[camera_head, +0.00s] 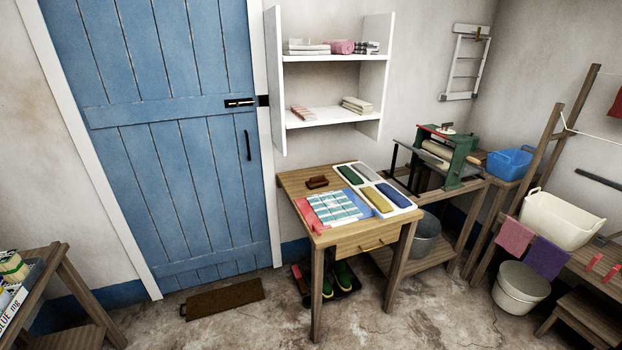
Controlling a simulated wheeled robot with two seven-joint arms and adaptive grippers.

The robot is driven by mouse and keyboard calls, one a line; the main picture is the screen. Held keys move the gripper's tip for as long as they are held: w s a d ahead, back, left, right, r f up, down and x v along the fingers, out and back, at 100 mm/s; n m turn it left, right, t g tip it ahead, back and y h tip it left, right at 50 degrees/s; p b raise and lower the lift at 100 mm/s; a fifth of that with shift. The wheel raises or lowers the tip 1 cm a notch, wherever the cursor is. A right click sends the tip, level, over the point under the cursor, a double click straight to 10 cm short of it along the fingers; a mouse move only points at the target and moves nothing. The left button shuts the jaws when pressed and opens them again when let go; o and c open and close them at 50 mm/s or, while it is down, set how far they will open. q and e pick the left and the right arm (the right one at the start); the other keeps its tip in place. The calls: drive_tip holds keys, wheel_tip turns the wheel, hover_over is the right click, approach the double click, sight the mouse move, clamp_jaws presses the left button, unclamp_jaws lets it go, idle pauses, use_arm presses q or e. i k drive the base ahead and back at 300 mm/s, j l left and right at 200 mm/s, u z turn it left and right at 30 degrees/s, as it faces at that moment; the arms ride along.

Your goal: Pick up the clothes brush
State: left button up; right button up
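A small dark brown object that looks like the clothes brush (317,182) lies at the back left of the small wooden table (292,183). It is too small in the picture to make out bristles. It stands apart from the striped cloth and the tray in front and to the right of it. Neither of my grippers is in view, and nothing covers the brush.
The tabletop also holds a blue-and-white striped cloth (336,207) and a white tray holding several coloured cloths (378,200). A white wall shelf (333,113) hangs above the table's back. A green mangle (446,155) stands at right.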

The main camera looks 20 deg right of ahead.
sight(317, 181)
drive_tip(key=i+j+z, duration=0.1)
drive_tip(key=i, duration=0.7)
drive_tip(key=i+j+z, duration=0.2)
drive_tip(key=i, duration=0.2)
drive_tip(key=i+j+z, duration=0.55)
drive_tip(key=j, duration=0.2)
drive_tip(key=i+j+z, duration=0.2)
drive_tip(key=j, duration=0.15)
drive_tip(key=i+j+z, duration=0.15)
drive_tip(key=j, duration=0.15)
drive_tip(key=j+z, duration=0.1)
drive_tip(key=j, duration=0.2)
drive_tip(key=i+j, duration=0.15)
drive_tip(key=j, duration=0.15)
drive_tip(key=z, duration=0.05)
